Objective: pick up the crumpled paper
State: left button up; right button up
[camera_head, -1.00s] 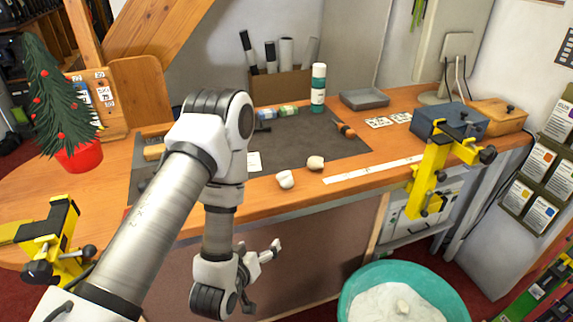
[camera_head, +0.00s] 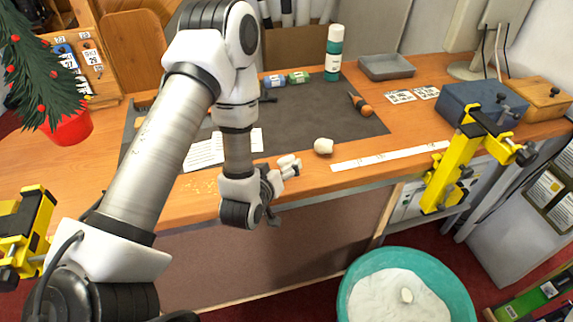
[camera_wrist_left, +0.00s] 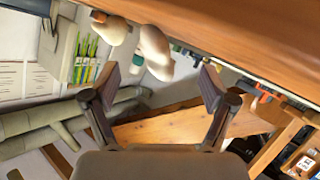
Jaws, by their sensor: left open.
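Two off-white crumpled paper balls lie near the bench's front edge. The left one (camera_head: 286,160) is beside my left gripper's upper finger and partly covered by it; the right one (camera_head: 323,146) is in the clear. In the left wrist view a larger lump (camera_wrist_left: 154,48) lies ahead of the gap between the fingers, with a smaller one (camera_wrist_left: 110,28) to its left. My left gripper (camera_head: 281,194) is open and empty at the front edge; its two spread fingers also show in the wrist view (camera_wrist_left: 164,88). My right gripper is out of view.
A dark mat (camera_head: 300,112) covers the bench middle, with a printed sheet (camera_head: 203,151) on it. A white ruler strip (camera_head: 390,156) and a yellow clamp (camera_head: 450,165) stand to the right. A teal tub (camera_head: 448,283) with white contents and a small lump sits on the floor.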

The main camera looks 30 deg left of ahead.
aim_at(283, 165)
pick_arm(q)
jog(key=x, duration=0.4)
jog(key=shift+d, duration=0.1)
jog(key=shift+s+r, duration=0.15)
jog(key=shift+s, duration=0.2)
jog(key=shift+c, duration=1.4)
jog(key=c, duration=0.4)
jog(key=shift+c, duration=0.9)
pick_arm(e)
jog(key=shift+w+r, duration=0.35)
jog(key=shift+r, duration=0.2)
